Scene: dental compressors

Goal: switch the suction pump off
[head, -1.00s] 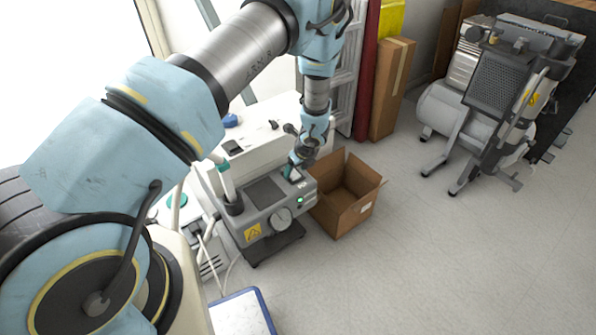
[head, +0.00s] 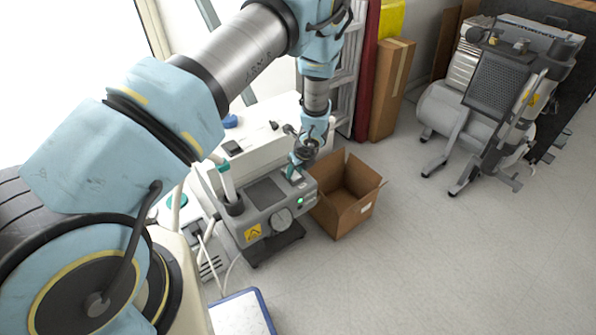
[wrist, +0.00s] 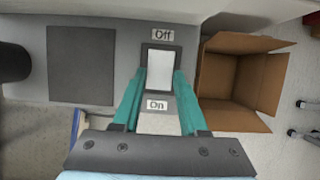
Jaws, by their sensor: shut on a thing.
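The suction pump (head: 266,207) is a grey box with a yellow warning label, a round dial and a lit green lamp (head: 300,201) on its front. In the wrist view its switch (wrist: 159,72) is a white rocker in a dark frame, with an "Off" label (wrist: 163,35) above and an "On" label (wrist: 157,105) below. My gripper (wrist: 160,77) has its two teal fingers against the sides of the rocker, shut on it. In the head view my gripper (head: 293,172) is at the pump's top; the switch is hidden there.
An open cardboard box (head: 345,205) stands right beside the pump. A white cabinet (head: 255,140) is behind it. A large compressor (head: 490,100) stands at the back right. A blue-edged white tray (head: 242,312) lies in front. The floor at right is clear.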

